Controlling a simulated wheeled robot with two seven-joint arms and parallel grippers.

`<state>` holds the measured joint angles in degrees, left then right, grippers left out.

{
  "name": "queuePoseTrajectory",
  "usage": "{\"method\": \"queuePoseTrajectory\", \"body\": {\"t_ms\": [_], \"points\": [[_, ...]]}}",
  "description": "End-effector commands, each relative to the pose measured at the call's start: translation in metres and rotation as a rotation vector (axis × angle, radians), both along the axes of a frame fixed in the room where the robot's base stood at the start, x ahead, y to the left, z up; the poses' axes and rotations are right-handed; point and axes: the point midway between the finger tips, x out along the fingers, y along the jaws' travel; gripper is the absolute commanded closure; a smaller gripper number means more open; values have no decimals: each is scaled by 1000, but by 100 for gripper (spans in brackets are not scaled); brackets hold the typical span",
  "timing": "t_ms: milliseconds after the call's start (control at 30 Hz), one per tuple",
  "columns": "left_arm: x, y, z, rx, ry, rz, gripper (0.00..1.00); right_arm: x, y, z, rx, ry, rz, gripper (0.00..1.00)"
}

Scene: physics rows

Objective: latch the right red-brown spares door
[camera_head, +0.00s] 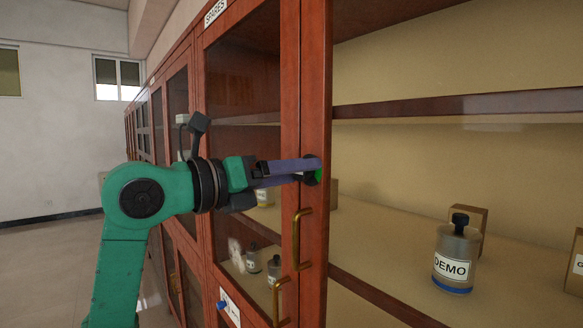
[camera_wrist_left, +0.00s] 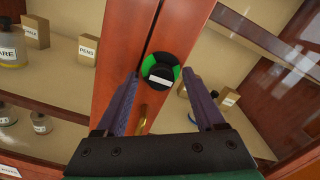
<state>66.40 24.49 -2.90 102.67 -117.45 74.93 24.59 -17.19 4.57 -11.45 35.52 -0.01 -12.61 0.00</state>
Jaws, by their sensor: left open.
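The red-brown spares doors stand side by side; a SPARES label (camera_head: 215,12) is above the left one. The right door's stile (camera_head: 316,100) meets the left door's (camera_head: 290,90) at a narrow seam. A round black latch knob with green parts (camera_head: 316,177) sits at the seam; in the left wrist view the knob (camera_wrist_left: 158,79) shows a white bar and two green sectors. My left gripper (camera_head: 308,170) is open at the knob, one finger on each side; whether they touch it is unclear. My right gripper is out of view.
Brass handles (camera_head: 298,240) are below the knob. Behind the doors, shelves hold a DEMO bottle (camera_head: 453,262), a brown box (camera_head: 470,220) and other small bottles. A white card with a blue knob (camera_head: 228,307) is low on the left. Open floor (camera_head: 45,260) lies at far left.

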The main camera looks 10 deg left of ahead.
Motion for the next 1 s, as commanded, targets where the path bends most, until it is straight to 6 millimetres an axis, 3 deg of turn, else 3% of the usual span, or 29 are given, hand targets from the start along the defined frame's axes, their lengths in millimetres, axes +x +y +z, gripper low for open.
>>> {"method": "queuePoseTrajectory", "body": {"t_ms": [33,67,200,233,667,1000], "points": [[0,0,0,0,0,0,29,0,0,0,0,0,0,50],[0,0,0,0,0,0,37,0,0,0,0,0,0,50],[0,0,0,0,0,0,90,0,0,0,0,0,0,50],[0,0,0,0,0,0,100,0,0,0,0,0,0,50],[0,1,0,45,-39,2,100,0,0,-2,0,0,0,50],[0,2,0,227,-187,5,100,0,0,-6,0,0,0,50]]}}
